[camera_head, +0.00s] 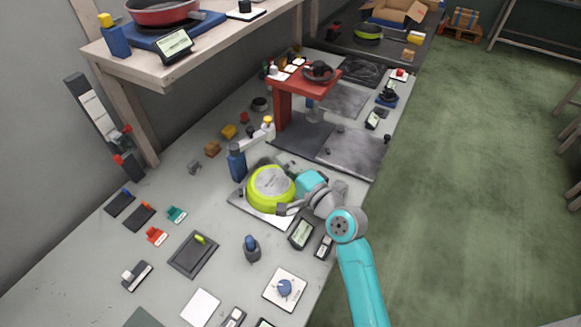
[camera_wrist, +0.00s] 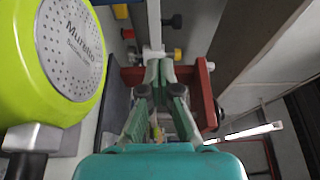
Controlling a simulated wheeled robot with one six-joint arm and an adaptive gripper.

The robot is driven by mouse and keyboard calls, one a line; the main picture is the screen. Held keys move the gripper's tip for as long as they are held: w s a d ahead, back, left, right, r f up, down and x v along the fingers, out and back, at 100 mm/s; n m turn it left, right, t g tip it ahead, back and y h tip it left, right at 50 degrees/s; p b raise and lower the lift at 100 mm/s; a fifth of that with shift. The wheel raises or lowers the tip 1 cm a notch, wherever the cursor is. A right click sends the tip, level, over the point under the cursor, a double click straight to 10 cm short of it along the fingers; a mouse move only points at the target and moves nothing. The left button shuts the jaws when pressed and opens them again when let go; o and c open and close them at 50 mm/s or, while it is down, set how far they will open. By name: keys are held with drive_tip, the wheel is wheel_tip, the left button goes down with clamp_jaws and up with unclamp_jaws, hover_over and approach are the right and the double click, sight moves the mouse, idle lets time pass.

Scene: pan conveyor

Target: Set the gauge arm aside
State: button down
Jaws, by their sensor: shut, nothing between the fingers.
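The gauge arm (camera_head: 255,138) is a pale bar reaching from a blue post (camera_head: 237,164) to an end with a yellow knob (camera_head: 268,120). In the wrist view a pale bar (camera_wrist: 154,22) runs down toward my fingertips, with a yellow knob (camera_wrist: 178,53) beside its end. My gripper (camera_wrist: 158,70) is shut and empty, its tips close to that end; I cannot tell whether they touch. In the head view my gripper (camera_head: 287,162) is partly hidden beside the pan. The lime green pan (camera_head: 270,187) lies bottom up on a pale plate (camera_head: 240,205), left of my fingers in the wrist view.
A red stand (camera_head: 300,84) rises behind the gauge arm, with dark plates (camera_head: 355,150) to its right. A small display (camera_head: 301,233) and a dark knob post (camera_head: 252,248) stand in front of the pan. A raised shelf (camera_head: 150,68) is at the back left.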

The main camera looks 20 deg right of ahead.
sight(261, 136)
drive_tip(key=x, duration=0.8)
drive_tip(key=shift+w+a, duration=0.1)
drive_tip(key=shift+w, duration=0.25)
drive_tip(key=shift+d+x, duration=0.25)
drive_tip(key=shift+x, duration=0.75)
drive_tip(key=shift+d, duration=0.1)
